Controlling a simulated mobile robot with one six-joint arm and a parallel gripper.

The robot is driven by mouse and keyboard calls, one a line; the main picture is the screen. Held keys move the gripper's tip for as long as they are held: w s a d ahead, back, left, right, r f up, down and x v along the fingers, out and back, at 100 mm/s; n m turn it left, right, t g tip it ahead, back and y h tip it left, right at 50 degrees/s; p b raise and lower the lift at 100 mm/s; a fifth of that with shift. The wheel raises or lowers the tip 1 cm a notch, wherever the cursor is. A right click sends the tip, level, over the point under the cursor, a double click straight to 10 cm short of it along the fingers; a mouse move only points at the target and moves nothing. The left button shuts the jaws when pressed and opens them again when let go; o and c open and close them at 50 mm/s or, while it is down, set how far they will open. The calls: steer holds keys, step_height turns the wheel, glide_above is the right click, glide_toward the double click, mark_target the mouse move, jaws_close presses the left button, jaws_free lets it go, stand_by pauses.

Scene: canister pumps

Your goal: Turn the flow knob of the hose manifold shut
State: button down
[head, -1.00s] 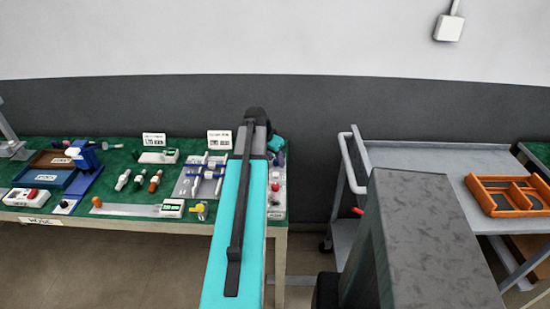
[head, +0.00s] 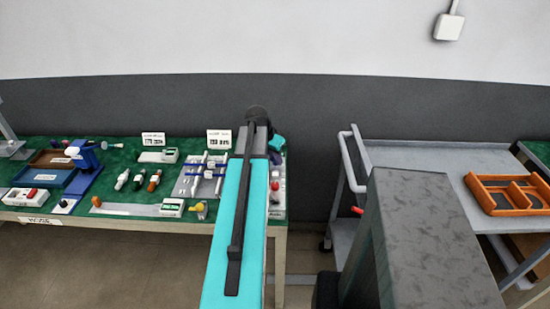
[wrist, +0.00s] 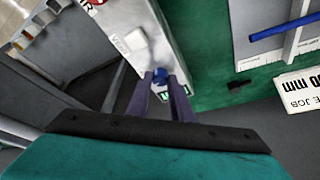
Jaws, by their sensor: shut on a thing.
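The hose manifold (wrist: 148,22) is a pale, narrow block with printed labels, running down from the top of the wrist view. A small blue knob (wrist: 159,73) sits near its lower end, and I take it for the flow knob. My gripper (wrist: 160,78) has its two dark fingers on either side of this knob, shut on it. The fingers cover part of the knob, and its turn angle cannot be read. In the head view my arm hides the gripper and the knob.
The green-topped table (head: 120,160) holds sign cards, several small fittings and a blue stand (head: 88,172). A grey cart (head: 420,156) with an orange tray (head: 484,207) stands to the right.

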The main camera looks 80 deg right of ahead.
steer(key=n+t, duration=0.1)
steer(key=n, duration=0.2)
steer(key=shift+s+a+n+h, duration=0.1)
steer(key=shift+s+n+h, duration=0.05)
steer(key=shift+n+h, duration=0.2)
steer(key=n+t, duration=0.2)
steer(key=n, duration=0.2)
steer(key=shift+s, duration=0.15)
steer(key=n, duration=0.2)
steer(key=n+t+b, duration=0.1)
steer(key=n, duration=0.1)
steer(key=shift+s+d+n+t, duration=0.1)
steer(key=shift+d+n+t, duration=0.1)
steer(key=shift+n+t, duration=0.15)
steer(key=shift+n+t+y+b, duration=0.4)
steer(key=shift+n+y, duration=0.45)
steer(key=shift+n, duration=0.95)
steer(key=c, duration=1.6)
jaws_free()
